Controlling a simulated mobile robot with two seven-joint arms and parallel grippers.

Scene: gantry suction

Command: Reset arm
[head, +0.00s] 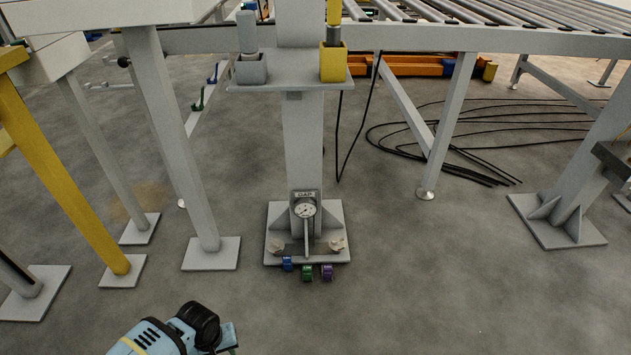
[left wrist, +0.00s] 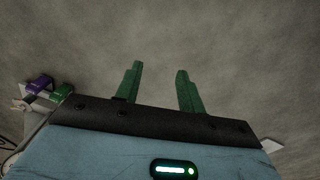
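My left arm comes in at the bottom of the head view, light blue with a dark joint; the fingers do not show clearly there. In the left wrist view the two green fingers of my left gripper (left wrist: 160,69) stand well apart with only bare floor between them. It is open and empty. My right gripper is in neither view.
A grey post base (head: 280,225) carries a round gauge (head: 305,209) and small blue (head: 287,263), green (head: 307,272) and purple (head: 327,271) parts at its front edge. Table legs (head: 175,150) and a yellow post (head: 60,170) stand left. Cables (head: 450,150) lie right. Front-right floor is clear.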

